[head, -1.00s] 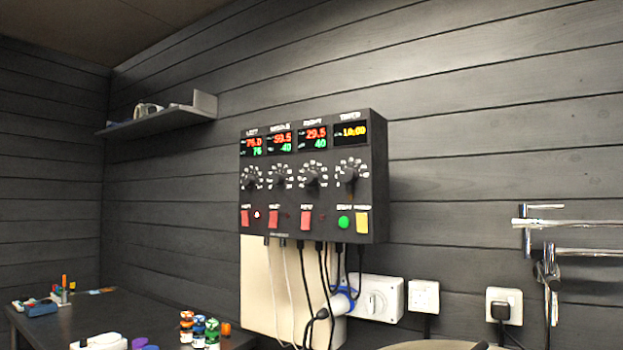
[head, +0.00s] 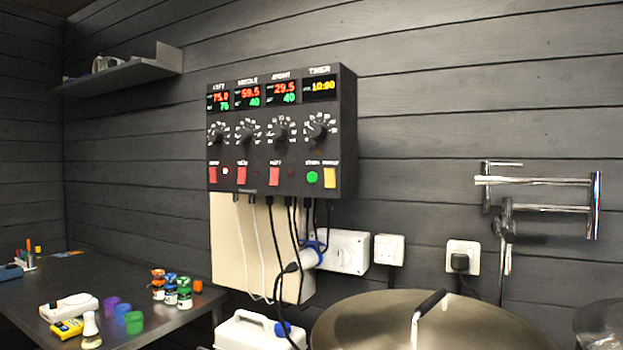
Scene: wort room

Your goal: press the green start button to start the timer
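The black control panel (head: 345,130) hangs on the dark plank wall, near the middle of the head view. The round green start button (head: 312,178) sits at its lower right, under the timer knob (head: 318,131) and just left of a yellow switch (head: 330,178). The timer display (head: 320,89) at the top right of the panel reads 10:00 in yellow. Nothing covers the button. My gripper is not in view.
A large round metal lid (head: 370,325) with a black handle lies below the panel. A dark table (head: 110,270) with small bottles and tools is at the left. A white jerrycan (head: 250,332) stands between them. A chrome tap (head: 540,182) sticks out from the wall at the right.

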